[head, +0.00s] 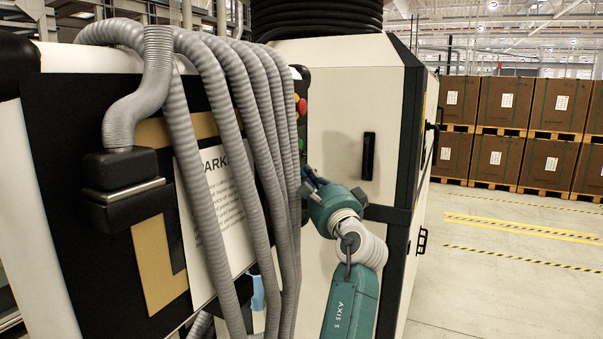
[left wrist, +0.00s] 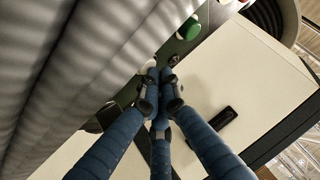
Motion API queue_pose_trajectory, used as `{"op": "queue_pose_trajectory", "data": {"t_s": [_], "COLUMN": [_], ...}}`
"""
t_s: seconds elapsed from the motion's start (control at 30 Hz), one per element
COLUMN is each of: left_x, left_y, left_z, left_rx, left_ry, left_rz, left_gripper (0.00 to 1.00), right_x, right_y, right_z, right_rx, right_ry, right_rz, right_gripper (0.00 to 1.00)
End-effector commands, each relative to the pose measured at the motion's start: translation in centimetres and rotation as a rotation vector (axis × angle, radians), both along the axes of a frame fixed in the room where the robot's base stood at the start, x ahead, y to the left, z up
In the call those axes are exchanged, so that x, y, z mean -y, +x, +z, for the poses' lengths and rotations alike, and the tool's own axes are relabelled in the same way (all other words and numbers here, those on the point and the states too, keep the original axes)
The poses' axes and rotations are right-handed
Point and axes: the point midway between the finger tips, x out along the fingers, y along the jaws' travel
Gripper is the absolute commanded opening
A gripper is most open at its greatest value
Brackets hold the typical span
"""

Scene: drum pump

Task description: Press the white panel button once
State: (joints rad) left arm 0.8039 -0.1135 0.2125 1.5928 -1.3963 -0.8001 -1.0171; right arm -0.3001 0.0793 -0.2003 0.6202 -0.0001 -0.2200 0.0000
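The dark button panel stands edge-on behind grey hoses in the head view, and only part of it shows. A small white shape that looks like the white button (left wrist: 148,66) shows at the fingertips in the left wrist view, partly hidden by them. My left gripper (left wrist: 159,75) has its blue fingers drawn together at the tips, with nothing held between them. The tips are at or very near the panel; I cannot tell whether they touch the button. In the head view the left gripper (head: 314,179) is beside the panel, its tips partly hidden. My right gripper is not in view.
A green button (left wrist: 188,29) sits farther along the panel, and a red button (head: 302,107) is higher up. Grey ribbed hoses (head: 215,170) hang close left of the gripper. A white cabinet (head: 350,95) with a black handle stands behind. The floor at right is clear.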

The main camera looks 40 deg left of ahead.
Motion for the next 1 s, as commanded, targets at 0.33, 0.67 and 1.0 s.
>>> {"op": "queue_pose_trajectory", "data": {"t_s": [0.33, 0.67, 1.0], "left_x": [0.0, 1.5, 1.7], "left_y": [-0.1, 0.3, 0.3], "left_z": [0.0, -0.1, 0.0], "left_rx": [0.0, 0.0, 0.0], "left_ry": [0.001, -0.001, 0.0], "left_rz": [0.003, 0.001, 0.001], "left_gripper": [0.0, 0.0, 0.0], "right_x": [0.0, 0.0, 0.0], "right_y": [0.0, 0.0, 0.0], "right_z": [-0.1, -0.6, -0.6], "right_rx": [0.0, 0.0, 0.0], "right_ry": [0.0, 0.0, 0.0], "right_rz": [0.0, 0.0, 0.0], "right_gripper": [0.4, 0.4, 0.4]}}
